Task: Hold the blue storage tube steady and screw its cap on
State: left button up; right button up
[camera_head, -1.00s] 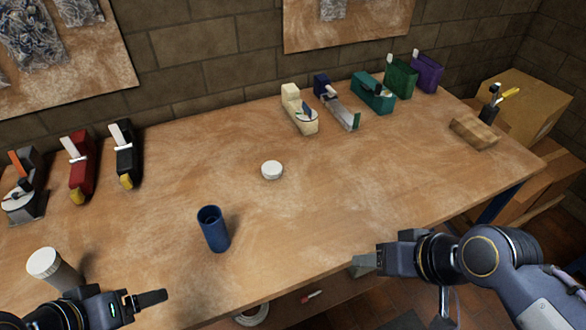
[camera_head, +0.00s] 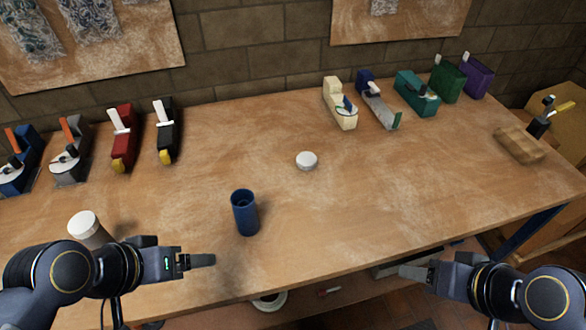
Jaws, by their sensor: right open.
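The blue storage tube (camera_head: 245,214) stands upright and open-topped near the front middle of the wooden table. A white round cap (camera_head: 306,161) lies on the table behind it and to its right. My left gripper (camera_head: 205,261) is in front of the tube and to its left, apart from it; its fingers show side-on, so its opening is not clear. My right gripper (camera_head: 415,272) is open and empty at the table's front edge, well to the right of the tube.
A grey container with a white lid (camera_head: 84,224) stands behind my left arm. Several tape dispensers (camera_head: 122,138) line the back left; more stand at the back right (camera_head: 341,103). A wooden block with tools (camera_head: 520,145) sits at the right end.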

aim_at(247, 217)
jog(key=l+u, duration=0.1)
jog(key=u, duration=1.55)
jog(key=k+l, duration=0.35)
jog(key=l, duration=0.15)
jog(key=k+l, duration=0.35)
jog(key=l, duration=0.15)
jog(key=i, duration=0.5)
